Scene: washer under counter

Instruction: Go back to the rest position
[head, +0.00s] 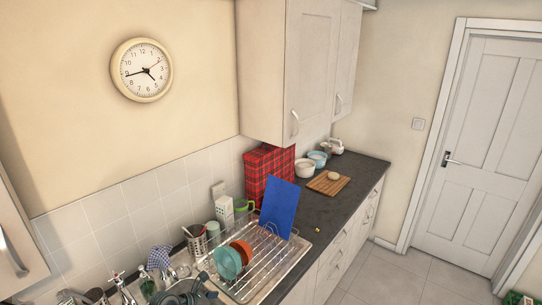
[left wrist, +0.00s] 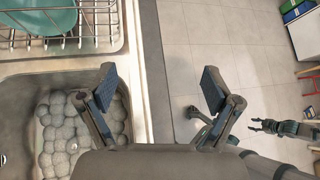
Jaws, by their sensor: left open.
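My left gripper (left wrist: 155,90) fills the lower middle of the left wrist view. Its two dark-padded fingers stand wide apart with nothing between them. It is above the front edge of the sink (left wrist: 22,120), with the counter edge and the floor showing between and beyond the fingers. My right gripper (left wrist: 258,126) shows small at the right of the left wrist view, out over the floor. Its fingers look apart and empty. I cannot make out either gripper with certainty in the head view.
Grey rounded lumps (left wrist: 62,140) lie in the sink. A wooden board (head: 328,182) lies further along the counter.

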